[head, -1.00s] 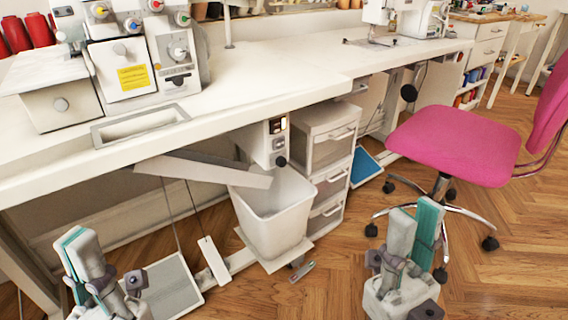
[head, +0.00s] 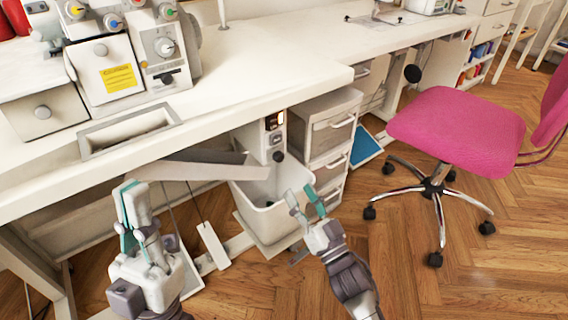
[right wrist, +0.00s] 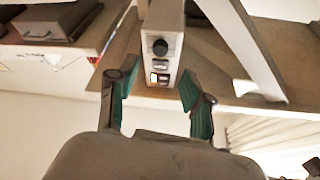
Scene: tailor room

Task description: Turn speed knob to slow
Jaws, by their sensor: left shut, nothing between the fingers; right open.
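A grey-white control box (head: 262,142) hangs under the table edge, with a round black knob (head: 278,156) at its lower front. The knob also shows in the right wrist view (right wrist: 160,47), upside down, with rocker switches below it in that picture. Its pointer setting is too small to read. My right gripper (head: 307,197) is open and empty, in front of and below the box. In the right wrist view its fingers (right wrist: 155,84) are spread to either side of the box's switch end, with the knob beyond the tips. My left gripper (head: 129,190) is shut and empty, at the left.
A white bin (head: 262,218) stands under the box, and a slanted grey chute (head: 195,172) hangs left of it. White drawers (head: 328,128) stand to the right. A pink chair (head: 455,122) is further right. The white tabletop (head: 265,70) overhangs the box.

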